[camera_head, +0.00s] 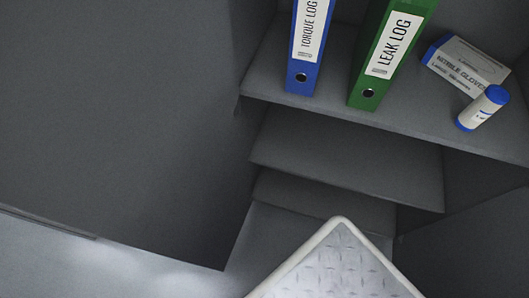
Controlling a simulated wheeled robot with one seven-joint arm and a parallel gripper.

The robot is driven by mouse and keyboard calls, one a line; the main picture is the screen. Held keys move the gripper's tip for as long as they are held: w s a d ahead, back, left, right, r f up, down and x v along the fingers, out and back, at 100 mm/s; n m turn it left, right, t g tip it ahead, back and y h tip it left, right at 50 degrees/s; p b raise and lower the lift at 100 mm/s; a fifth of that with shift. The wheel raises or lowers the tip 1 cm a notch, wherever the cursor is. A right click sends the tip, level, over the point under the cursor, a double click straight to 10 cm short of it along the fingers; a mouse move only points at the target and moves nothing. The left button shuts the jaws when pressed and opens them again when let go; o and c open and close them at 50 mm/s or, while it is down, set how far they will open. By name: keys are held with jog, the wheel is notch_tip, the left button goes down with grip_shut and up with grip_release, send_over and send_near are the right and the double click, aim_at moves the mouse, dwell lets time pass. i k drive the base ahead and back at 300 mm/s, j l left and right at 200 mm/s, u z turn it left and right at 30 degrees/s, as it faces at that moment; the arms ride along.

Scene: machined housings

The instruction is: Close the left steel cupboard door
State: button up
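The left steel cupboard door (110,120) is a large plain dark grey panel filling the left of the head view. It stands open, swung out to the left of the shelves. Its lower edge runs down to the right, above the pale floor. Its top and outer edge lie outside the picture, and no handle shows. The cupboard's upper shelf (262,78) is exposed, with more shelves below it. My gripper is not in view, so its state and its place relative to the door do not show.
A dark panel (475,250) is at lower right. Bare floor (120,270) shows at lower left.

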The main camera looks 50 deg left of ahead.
aim_at(121, 121)
jog(key=k+u, duration=0.25)
jog(key=k, duration=0.2)
jog(key=k+u, duration=0.25)
jog(key=k, duration=0.2)
jog(key=k+j+u, duration=0.15)
jog(key=j, duration=0.15)
jog(key=k+j+u, duration=0.35)
jog(key=j, duration=0.25)
jog(key=i+j+u, duration=0.1)
jog(key=j+u, duration=0.5)
